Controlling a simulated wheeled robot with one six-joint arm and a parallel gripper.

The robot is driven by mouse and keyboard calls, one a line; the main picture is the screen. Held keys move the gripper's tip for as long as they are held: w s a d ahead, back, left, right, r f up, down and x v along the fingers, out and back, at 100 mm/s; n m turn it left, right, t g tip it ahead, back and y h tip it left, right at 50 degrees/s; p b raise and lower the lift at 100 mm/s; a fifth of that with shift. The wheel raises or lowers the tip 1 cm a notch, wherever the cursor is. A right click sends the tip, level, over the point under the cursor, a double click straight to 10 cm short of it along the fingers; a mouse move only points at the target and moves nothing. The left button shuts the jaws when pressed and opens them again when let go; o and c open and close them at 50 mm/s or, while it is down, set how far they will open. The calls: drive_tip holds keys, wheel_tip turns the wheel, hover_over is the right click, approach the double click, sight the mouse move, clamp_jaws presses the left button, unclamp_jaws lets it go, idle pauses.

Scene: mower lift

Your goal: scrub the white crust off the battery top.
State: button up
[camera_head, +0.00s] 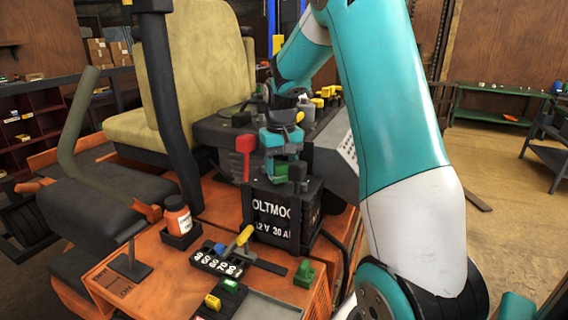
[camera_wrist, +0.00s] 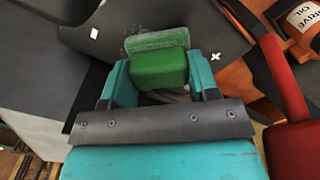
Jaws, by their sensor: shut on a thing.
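My gripper (camera_head: 284,150) is shut on a green block-like tool (camera_head: 279,168), and holds it over the top of the black battery (camera_head: 280,212). In the wrist view, the green tool (camera_wrist: 160,68) sits between the teal fingers, with a pale grey-green strip along its far edge. I cannot tell whether that strip is bristles or crust. The dark battery top (camera_wrist: 195,28) shows a white plus mark on the right and a white dash on the left. No separate white crust is clear. Contact between tool and battery cannot be made out.
A red-headed lever (camera_head: 245,146) stands close to the left of my gripper. An orange bottle (camera_head: 178,216) stands in a black holder on the orange deck (camera_head: 165,285). A black rack (camera_head: 217,262), a yellow-handled part (camera_head: 244,236) and a green block (camera_head: 304,273) lie in front of the battery.

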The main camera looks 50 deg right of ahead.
sight(282, 162)
drive_tip(key=shift+r+p, duration=2.35)
drive_tip(key=shift+r, duration=0.55)
drive_tip(key=shift+r+p, duration=1.25)
drive_tip(key=shift+r, duration=0.3)
